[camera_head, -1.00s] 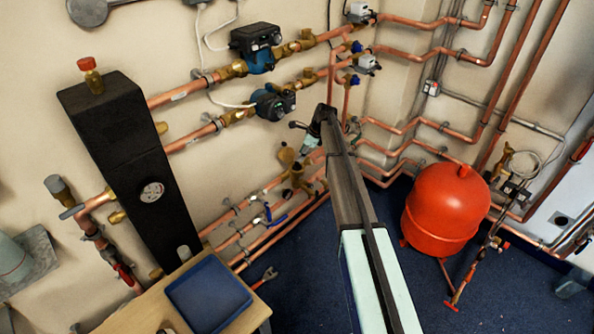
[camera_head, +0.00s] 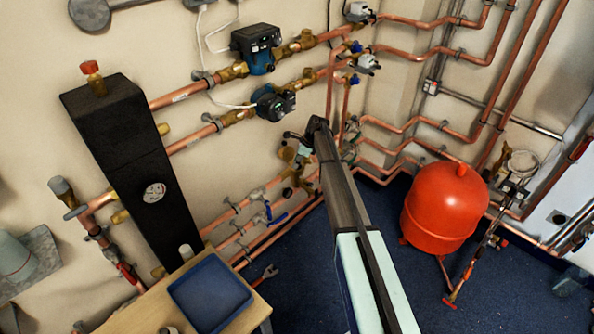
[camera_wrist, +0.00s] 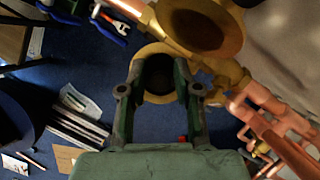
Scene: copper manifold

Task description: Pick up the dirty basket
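My gripper (camera_wrist: 160,78) shows in the wrist view with its two green fingers apart and nothing clearly held between them. A pale brass ring (camera_wrist: 148,58) lies behind the fingertips, partly hidden by them. Whether they touch it I cannot tell. A brass fitting with a dark round opening (camera_wrist: 205,27) is just above and to the right of the fingertips. I cannot make out the dirty basket for certain in either view. In the head view my arm ends by the brass fittings (camera_head: 301,176) on the lower pipes, and the fingers are too small or hidden to read.
Copper pipes (camera_wrist: 285,135) run close on the right in the wrist view. A blue tray (camera_head: 211,298) sits on a wooden table at the lower left in the head view. A red tank (camera_head: 444,211) stands at right. Blue floor lies open between the tank and wall pipes.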

